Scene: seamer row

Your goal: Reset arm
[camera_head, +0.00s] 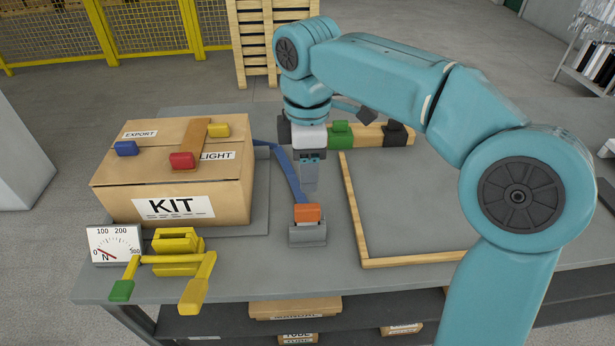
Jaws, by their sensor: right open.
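My right arm comes in from the right and bends down at the middle of the bench. Its gripper (310,178) points down, open and empty, above and behind an orange block (307,213) on a small grey holder (307,234). The fingers overlap in this view, so the gap between them is hard to see. A yellow device (176,244) stands at the bench's front left, with a green-tipped lever (122,288) and a yellow paddle-like lever (198,286). No part is labelled as a reset arm. My left gripper is not in view.
A carton marked KIT (174,207) stands at the left with coloured blocks on top. A dial (115,244) is beside the yellow device. A wooden frame (356,225) lies right of the gripper. A green block (340,138) sits on a wooden rail.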

